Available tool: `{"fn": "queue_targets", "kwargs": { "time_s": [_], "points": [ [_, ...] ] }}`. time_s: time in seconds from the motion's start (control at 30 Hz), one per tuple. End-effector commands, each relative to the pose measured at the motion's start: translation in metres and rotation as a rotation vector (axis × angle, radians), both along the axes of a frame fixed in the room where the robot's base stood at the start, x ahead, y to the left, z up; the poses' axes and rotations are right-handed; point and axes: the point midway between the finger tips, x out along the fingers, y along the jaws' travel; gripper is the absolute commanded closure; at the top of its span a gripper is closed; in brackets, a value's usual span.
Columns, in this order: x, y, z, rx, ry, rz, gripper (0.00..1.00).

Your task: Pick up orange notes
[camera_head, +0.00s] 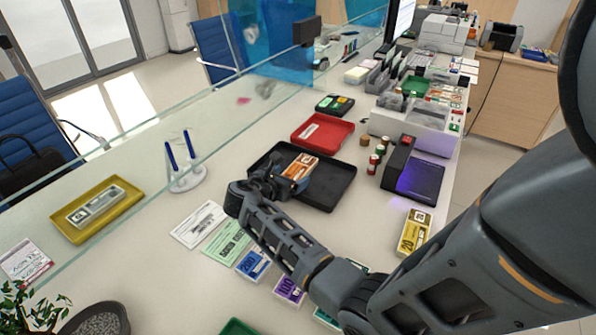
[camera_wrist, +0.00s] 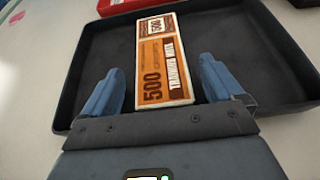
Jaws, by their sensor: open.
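The orange notes (camera_wrist: 165,68) are a bundle marked 500 with a pale band. They lie in a black tray (camera_wrist: 225,30). In the head view the notes (camera_head: 299,167) show in the upper left of the black tray (camera_head: 338,190), partly hidden by my gripper. My gripper (camera_head: 277,178) is over the tray's left part. In the wrist view my gripper (camera_wrist: 163,85) is open, with one blue finger on each side of the notes' near end. Gaps show between the fingers and the notes.
A red tray (camera_head: 322,133) stands just behind the black tray. A dark device (camera_head: 413,173) and small rolls are to the right. A pen stand (camera_head: 187,176) and a glass screen are to the left. Paper slips and other note bundles (camera_head: 254,264) lie in front.

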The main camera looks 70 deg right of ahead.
Motion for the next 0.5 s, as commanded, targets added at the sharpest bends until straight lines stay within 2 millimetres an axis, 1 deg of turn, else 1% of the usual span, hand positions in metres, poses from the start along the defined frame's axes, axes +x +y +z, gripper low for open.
{"fn": "queue_targets", "kwargs": {
  "time_s": [0.03,0.13,0.37,0.4,0.5],
  "points": [
    [-0.0021,-0.0059,-0.0025,0.000,0.001,-0.002,0.06],
    [-0.0038,-0.0127,-0.0055,0.000,-0.001,-0.001,0.06],
    [-0.0042,-0.0143,-0.0068,0.001,-0.001,0.000,0.06],
    [-0.0042,-0.0143,-0.0068,0.001,-0.001,0.000,0.07],
    [-0.0043,-0.0141,-0.0070,0.001,-0.001,0.000,0.17]
  ]
}}
